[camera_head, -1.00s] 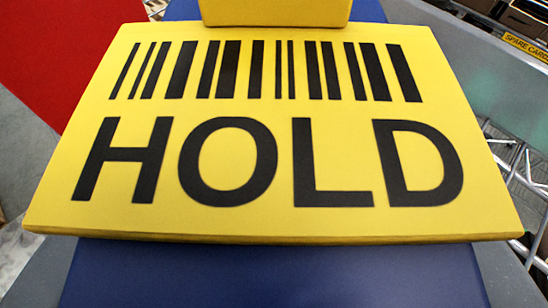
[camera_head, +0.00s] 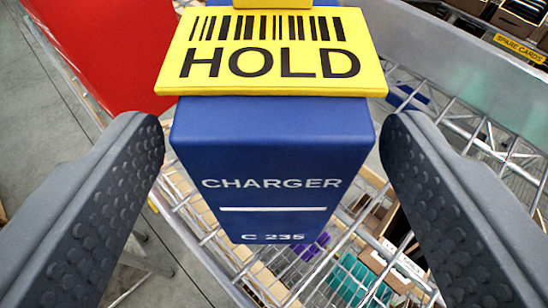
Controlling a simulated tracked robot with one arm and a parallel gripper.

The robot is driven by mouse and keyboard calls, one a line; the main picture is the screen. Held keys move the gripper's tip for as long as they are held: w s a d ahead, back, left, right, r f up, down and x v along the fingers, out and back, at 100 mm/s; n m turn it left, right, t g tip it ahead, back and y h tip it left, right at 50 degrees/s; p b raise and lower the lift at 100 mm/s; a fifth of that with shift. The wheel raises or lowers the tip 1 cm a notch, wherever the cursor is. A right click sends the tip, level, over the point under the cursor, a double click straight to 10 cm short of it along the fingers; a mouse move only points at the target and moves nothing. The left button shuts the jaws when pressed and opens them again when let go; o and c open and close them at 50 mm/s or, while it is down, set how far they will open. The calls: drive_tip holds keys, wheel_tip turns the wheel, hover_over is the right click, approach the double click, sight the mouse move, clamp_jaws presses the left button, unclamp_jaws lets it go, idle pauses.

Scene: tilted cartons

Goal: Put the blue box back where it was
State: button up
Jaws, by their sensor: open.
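The blue box (camera_head: 272,150) is in the middle of the view, marked "CHARGER" and "C 235" on the face toward me. A yellow "HOLD" plate (camera_head: 271,64) with a barcode lies across its top and sticks out past both sides. My gripper (camera_head: 274,128) is open, with one dark ridged finger to the left of the blue box and one to the right. Gaps show between each finger and the box, so it is not gripped. What holds the box up is hidden.
Wire mesh (camera_head: 468,128) of a basket or cart spreads below and right, with teal (camera_head: 358,280) and purple (camera_head: 311,246) things under it. A red panel (camera_head: 108,50) stands at upper left. A "SPARE CARDS" label (camera_head: 520,47) is at upper right. Grey floor shows left.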

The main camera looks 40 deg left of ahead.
drive_tip(key=b+v, duration=0.1)
drive_tip(key=v, duration=0.6)
drive_tip(key=shift+s, duration=0.2)
drive_tip(key=shift+d+r, duration=0.1)
drive_tip(key=shift+d, duration=0.15)
drive_tip(key=s+d+f+m+t+h, duration=0.3)
drive_tip(key=s+d+m+t+h, duration=0.2)
drive_tip(key=s+d+m+h, duration=0.3)
drive_tip(key=s+d+h, duration=0.1)
drive_tip(key=s+d, duration=0.3)
drive_tip(key=s, duration=0.1)
drive_tip(key=shift+s+m+h, duration=0.3)
drive_tip(key=shift+s, duration=0.1)
drive_tip(key=shift+f, duration=0.1)
wheel_tip(320, 180, down, 15)
drive_tip(key=b, duration=1.5)
